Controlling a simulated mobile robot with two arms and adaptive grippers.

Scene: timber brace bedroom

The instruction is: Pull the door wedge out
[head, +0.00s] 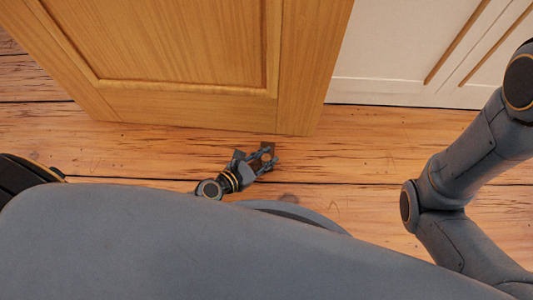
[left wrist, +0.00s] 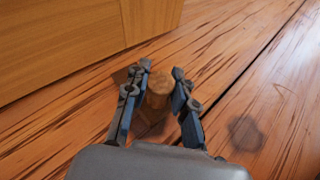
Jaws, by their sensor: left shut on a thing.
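The door wedge is a small brown wooden block, dark in the head view (head: 268,146) and lighter in the left wrist view (left wrist: 158,88). It is at floor level just in front of the bottom edge of the wooden door (head: 180,103), with a strip of floor seeming to show between them. My left gripper (head: 265,160) is low at the floor. Its two fingers, seen in the left wrist view (left wrist: 158,97), are on either side of the wedge and shut on it. The fingers hide part of the wedge. My right gripper is not in view.
White cabinet fronts (head: 385,60) with wooden handles stand to the right behind the door. The plank floor (head: 350,160) in front of the door is clear. My right arm fills the right side of the head view.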

